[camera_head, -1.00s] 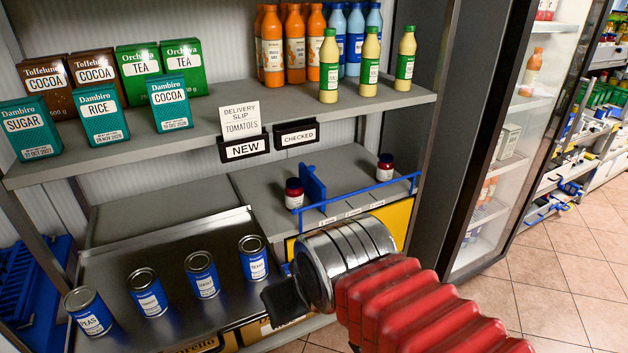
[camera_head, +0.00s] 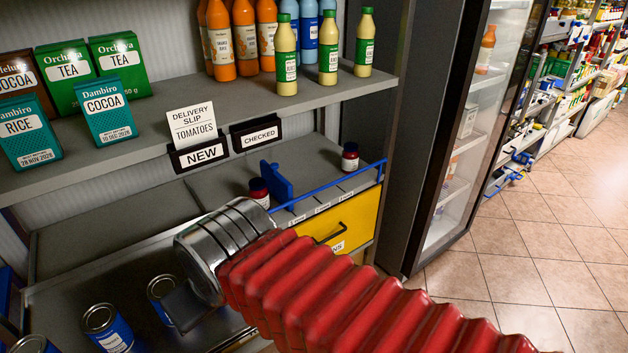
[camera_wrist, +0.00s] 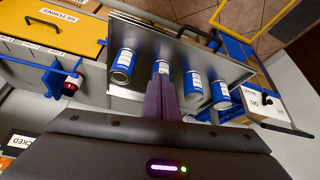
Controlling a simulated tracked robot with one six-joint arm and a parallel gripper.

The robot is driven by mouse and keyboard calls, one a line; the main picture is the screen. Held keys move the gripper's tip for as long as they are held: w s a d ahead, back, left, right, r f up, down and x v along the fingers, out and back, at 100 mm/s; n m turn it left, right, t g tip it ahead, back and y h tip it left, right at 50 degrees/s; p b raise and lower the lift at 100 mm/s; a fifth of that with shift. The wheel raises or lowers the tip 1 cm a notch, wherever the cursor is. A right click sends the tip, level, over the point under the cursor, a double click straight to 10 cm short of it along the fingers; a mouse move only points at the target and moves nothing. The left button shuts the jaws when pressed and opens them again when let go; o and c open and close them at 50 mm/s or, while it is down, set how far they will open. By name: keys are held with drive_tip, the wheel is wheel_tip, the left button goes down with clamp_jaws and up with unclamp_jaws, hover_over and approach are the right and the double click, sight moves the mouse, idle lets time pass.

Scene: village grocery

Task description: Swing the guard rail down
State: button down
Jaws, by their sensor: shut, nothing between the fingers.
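The blue guard rail (camera_head: 335,188) runs along the front edge of the right-hand lower shelf in the head view, standing above the price labels. It also shows at the left of the wrist view (camera_wrist: 22,64). My gripper (camera_wrist: 162,84) is shut and empty, with its dark fingers pointing over the metal tray of blue cans. In the head view my silver wrist and a dark part of the gripper (camera_head: 186,306) are left of the rail, in front of the cans. My gripper appears apart from the rail; its fingertips are hidden in the head view.
Blue cans (camera_head: 106,326) stand on the metal tray (camera_head: 70,288). The upper shelf (camera_head: 300,98) holds boxes and bottles. Floor is free at right.

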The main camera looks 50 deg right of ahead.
drive_tip(key=w+d+f+m, duration=0.1)
drive_tip(key=w+d, duration=0.6)
drive_tip(key=d, duration=1.1)
drive_tip(key=w+d+f+h, duration=0.1)
drive_tip(key=w+d+f, duration=0.3)
drive_tip(key=d, duration=1.4)
drive_tip(key=w+d+f+m, duration=0.1)
drive_tip(key=w+d+f, duration=0.1)
drive_tip(key=w+d, duration=0.8)
drive_tip(key=d, duration=0.8)
drive_tip(key=shift+w+f+m, duration=0.25)
drive_tip(key=shift+w+m, duration=0.05)
drive_tip(key=shift+w, duration=0.05)
